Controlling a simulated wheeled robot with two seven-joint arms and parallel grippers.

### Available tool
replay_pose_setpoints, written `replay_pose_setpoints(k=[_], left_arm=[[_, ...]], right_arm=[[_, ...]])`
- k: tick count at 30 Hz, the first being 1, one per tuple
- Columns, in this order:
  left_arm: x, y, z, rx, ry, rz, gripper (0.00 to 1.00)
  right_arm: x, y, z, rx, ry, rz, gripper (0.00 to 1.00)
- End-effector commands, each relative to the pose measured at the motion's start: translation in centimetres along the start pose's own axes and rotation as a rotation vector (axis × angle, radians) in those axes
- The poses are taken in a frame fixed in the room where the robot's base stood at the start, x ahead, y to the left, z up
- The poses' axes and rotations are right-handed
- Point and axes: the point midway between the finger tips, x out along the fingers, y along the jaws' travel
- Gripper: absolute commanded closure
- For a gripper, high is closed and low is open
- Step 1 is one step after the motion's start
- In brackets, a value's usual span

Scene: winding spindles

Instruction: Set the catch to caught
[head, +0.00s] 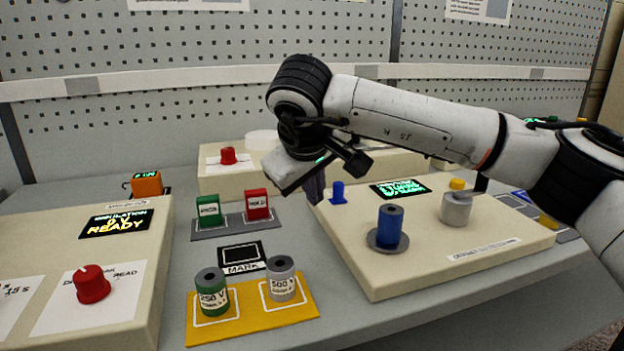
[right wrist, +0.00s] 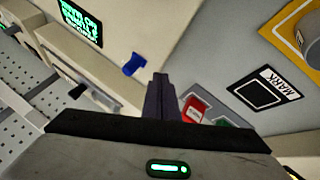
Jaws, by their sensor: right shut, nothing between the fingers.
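A small blue lever (head: 338,193), which looks like the catch, stands on the left part of the beige winder box (head: 400,270). It also shows in the right wrist view (right wrist: 134,64), just beyond and left of the fingertips. My right gripper (head: 316,188) is shut and empty, with its dark fingers pointing down just left of the lever. In the right wrist view its fingers (right wrist: 160,92) are together and a small gap seems to lie between them and the lever. Whether the lever is caught I cannot tell. My left gripper is not in view.
On the winder box are a blue spool (head: 390,228), a grey cylinder with a yellow top (head: 456,208) and a green-lit display (head: 400,188). Green (head: 208,210) and red (head: 257,204) blocks stand left of it. Spools stand on a yellow mat (head: 240,332).

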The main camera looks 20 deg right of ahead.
Motion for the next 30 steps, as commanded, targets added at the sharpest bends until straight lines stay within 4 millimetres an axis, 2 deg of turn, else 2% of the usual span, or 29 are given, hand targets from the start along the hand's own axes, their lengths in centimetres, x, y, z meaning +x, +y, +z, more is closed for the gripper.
replay_pose_setpoints(k=[1,6,21,27,30], left_arm=[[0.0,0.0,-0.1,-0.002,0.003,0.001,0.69],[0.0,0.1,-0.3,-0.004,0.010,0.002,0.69],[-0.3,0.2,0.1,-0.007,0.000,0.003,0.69],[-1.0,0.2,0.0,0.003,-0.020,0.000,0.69],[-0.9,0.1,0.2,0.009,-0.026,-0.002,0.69]], right_arm=[[0.3,1.2,0.0,0.008,0.000,0.001,1.00],[1.2,2.9,0.0,0.005,0.001,0.000,1.00],[1.4,3.6,0.0,0.003,0.002,0.000,1.00],[1.9,6.0,0.9,0.005,-0.001,0.002,1.00],[2.2,6.6,1.4,0.003,0.000,0.001,1.00]])
